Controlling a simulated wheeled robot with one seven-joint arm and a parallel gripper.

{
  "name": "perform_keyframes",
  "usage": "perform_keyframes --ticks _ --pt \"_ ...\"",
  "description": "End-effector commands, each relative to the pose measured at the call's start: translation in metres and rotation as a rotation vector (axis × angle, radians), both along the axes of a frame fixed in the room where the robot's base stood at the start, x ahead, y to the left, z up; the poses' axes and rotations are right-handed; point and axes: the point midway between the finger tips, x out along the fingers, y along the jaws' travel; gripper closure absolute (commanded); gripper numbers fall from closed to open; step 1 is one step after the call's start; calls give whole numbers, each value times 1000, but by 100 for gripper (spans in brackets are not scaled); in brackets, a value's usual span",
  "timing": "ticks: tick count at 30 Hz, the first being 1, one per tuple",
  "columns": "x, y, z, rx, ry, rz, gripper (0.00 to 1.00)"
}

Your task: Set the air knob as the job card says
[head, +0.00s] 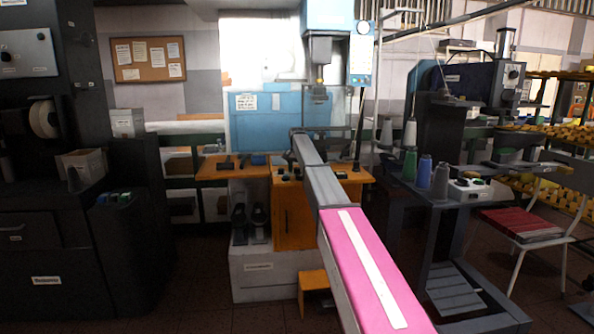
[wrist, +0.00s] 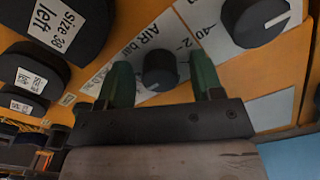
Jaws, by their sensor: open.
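The air knob (wrist: 160,71) is a round black knob on a white plate printed "AIR" in the wrist view. A number 2 shows on its scale; its setting I cannot read clearly. My gripper (wrist: 161,66) has two green fingers, spread apart, one on each side of the knob. The knob lies between them in the picture, with gaps visible on both sides; I cannot tell the depth. In the head view my arm reaches to the orange bench (head: 343,188), and the fingers cannot be made out. A small printed paper (head: 246,102) is on the blue machine, too small to read.
A second black knob (wrist: 256,20) with a white pointer line sits close by at the upper right, beside a 40 mark. Black shoe lasts with white labels, one reading size 38 left (wrist: 58,27), stand at the left. A blue surface (wrist: 290,158) is at the lower right.

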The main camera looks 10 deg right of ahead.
Motion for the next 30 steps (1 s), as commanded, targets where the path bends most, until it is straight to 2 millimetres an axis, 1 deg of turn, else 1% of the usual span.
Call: perform_keyframes --ticks 2,3,5,6,7,14,19,23,30 --pt "0 0 0 0 0 0 40" --pt "0 0 0 0 0 0 46" --pt "0 0 0 0 0 0 66" --pt "0 0 0 0 0 0 79" --pt "0 0 0 0 0 0 88" --pt "0 0 1 0 0 6 89" --pt "0 0 1 0 1 49 89" --pt "0 0 1 0 1 118 89" --pt "0 0 1 0 1 310 89"
